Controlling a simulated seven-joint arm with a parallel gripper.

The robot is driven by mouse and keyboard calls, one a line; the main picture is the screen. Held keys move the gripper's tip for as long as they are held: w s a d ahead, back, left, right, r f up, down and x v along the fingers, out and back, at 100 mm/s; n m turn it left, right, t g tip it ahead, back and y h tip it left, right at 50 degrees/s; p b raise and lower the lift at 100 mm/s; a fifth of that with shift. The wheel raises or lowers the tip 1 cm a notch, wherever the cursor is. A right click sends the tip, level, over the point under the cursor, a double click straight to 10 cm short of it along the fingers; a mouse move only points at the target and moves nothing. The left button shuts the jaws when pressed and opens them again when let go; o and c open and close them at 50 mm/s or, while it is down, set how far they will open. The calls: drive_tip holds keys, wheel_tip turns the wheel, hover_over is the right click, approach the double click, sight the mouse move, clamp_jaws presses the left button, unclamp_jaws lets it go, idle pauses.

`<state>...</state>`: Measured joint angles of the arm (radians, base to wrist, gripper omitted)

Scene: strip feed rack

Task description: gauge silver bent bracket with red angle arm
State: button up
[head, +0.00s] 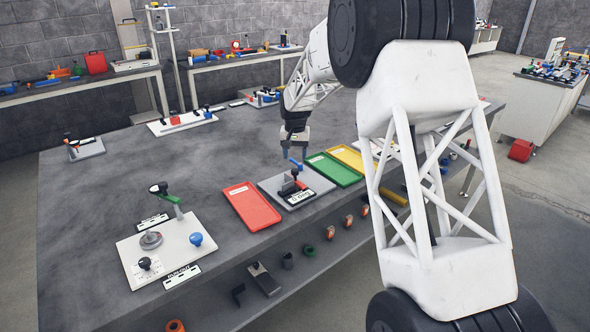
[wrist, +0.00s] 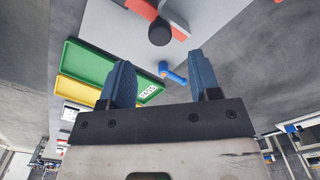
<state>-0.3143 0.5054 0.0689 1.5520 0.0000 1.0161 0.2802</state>
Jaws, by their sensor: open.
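The gauge fixture (head: 315,196) is a grey plate near the table's front edge, between the red tray and the green tray. It carries dark blocks, a label, a black knob (head: 294,172) and a small red arm (head: 302,185). In the wrist view the red arm (wrist: 143,8) shows at the top beside the black knob (wrist: 160,33), with a blue lever (wrist: 172,73) nearer. My gripper (head: 295,157) hangs just above the fixture, fingers down. Its blue fingers (wrist: 165,82) are apart with nothing between them. I cannot make out a silver bent bracket.
A red tray (head: 238,194) lies left of the fixture; green (head: 345,178) and yellow (head: 345,152) trays lie right. A white gauge board (head: 130,263) with a dial and knobs stands front left. Several small parts sit on a lower front shelf. The table's middle left is clear.

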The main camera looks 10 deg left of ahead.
sight(295, 170)
drive_tip(key=shift+f, duration=3.25)
clamp_jaws()
